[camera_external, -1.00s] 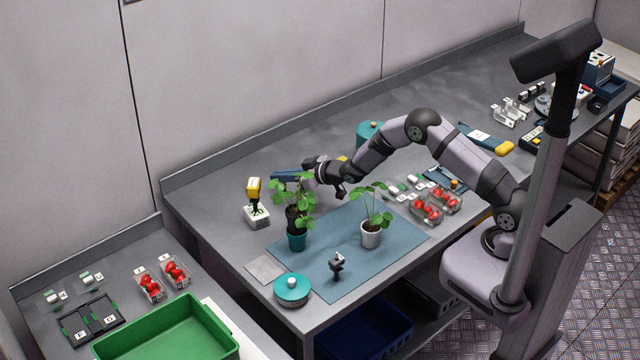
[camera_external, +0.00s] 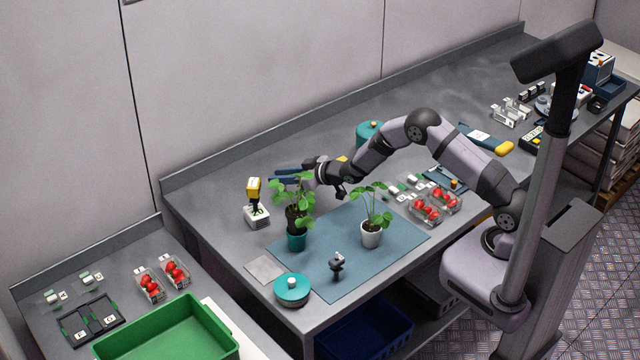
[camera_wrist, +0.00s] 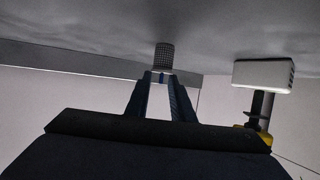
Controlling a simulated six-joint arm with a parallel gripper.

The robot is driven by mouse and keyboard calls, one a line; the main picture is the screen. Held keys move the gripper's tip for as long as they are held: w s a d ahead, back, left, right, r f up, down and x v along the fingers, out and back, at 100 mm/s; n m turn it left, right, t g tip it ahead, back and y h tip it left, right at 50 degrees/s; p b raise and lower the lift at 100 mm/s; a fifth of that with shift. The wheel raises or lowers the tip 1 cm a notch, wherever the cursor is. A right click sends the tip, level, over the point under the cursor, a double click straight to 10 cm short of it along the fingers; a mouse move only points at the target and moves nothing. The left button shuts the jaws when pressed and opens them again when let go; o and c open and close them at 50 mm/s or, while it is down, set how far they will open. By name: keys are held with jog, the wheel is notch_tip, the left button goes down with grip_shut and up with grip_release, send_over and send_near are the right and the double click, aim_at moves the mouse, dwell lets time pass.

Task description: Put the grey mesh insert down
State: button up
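The grey mesh insert (camera_wrist: 163,52) shows in the wrist view as a small dark grid-patterned piece at my fingertips. My gripper (camera_wrist: 160,76) has its two blue fingers apart by about the width of the insert, one on each side of its near end, and appears closed on it. Whether the insert's far end touches the table cannot be told. In the external view my gripper (camera_external: 277,176) reaches left, low over the table behind the left plant. The insert cannot be made out there.
A yellow-topped device on a white base (camera_external: 257,217) stands left of my gripper; its base also shows in the wrist view (camera_wrist: 262,74).

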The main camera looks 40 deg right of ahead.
jog(key=b+v, duration=0.3)
jog(key=v, duration=0.9)
